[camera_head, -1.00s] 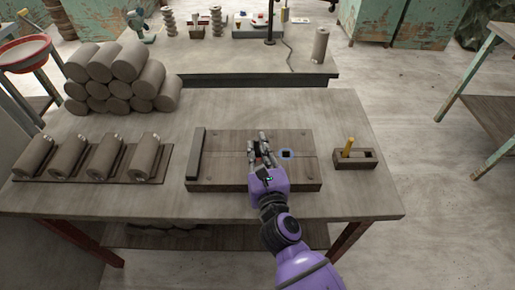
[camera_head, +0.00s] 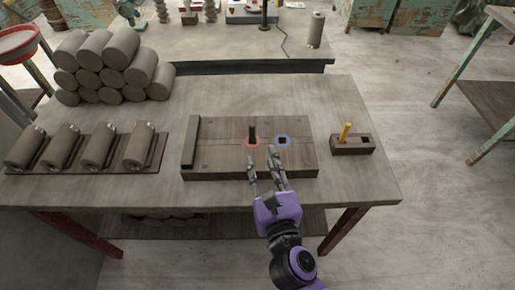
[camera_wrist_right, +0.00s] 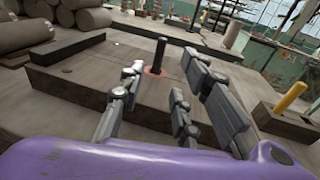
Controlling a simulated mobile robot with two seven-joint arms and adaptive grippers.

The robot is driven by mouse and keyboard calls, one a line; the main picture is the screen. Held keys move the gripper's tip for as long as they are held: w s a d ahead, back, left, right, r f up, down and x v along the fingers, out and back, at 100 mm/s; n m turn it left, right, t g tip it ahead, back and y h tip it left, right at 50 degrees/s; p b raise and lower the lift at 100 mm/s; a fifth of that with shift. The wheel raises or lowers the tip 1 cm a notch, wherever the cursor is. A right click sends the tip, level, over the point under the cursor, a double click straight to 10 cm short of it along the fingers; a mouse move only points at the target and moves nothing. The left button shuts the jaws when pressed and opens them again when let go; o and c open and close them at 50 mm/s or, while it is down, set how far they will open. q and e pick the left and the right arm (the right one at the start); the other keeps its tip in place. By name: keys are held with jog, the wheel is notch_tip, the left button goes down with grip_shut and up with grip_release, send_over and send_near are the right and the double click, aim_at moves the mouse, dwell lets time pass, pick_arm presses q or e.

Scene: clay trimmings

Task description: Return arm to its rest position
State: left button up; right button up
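My right gripper (camera_head: 263,163) is open and empty over the front part of the wooden board (camera_head: 215,157). In the right wrist view its fingers (camera_wrist_right: 162,72) are spread apart. A dark peg (camera_head: 252,134) stands upright in the red-ringed spot of the board, just beyond the fingertips. It also shows in the right wrist view (camera_wrist_right: 160,54), with clear space around it. A blue-ringed square hole (camera_head: 282,140) lies to its right and looks empty. My left gripper is not in view.
A small wooden block (camera_head: 352,149) holding a yellow peg (camera_head: 346,132) sits right of the board. Clay cylinders lie on a tray (camera_head: 157,160) at left, with a stack (camera_head: 110,70) behind. A dark bar (camera_head: 190,142) lies along the board's left edge. The table's front right is clear.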

jog(key=shift+v, duration=0.95)
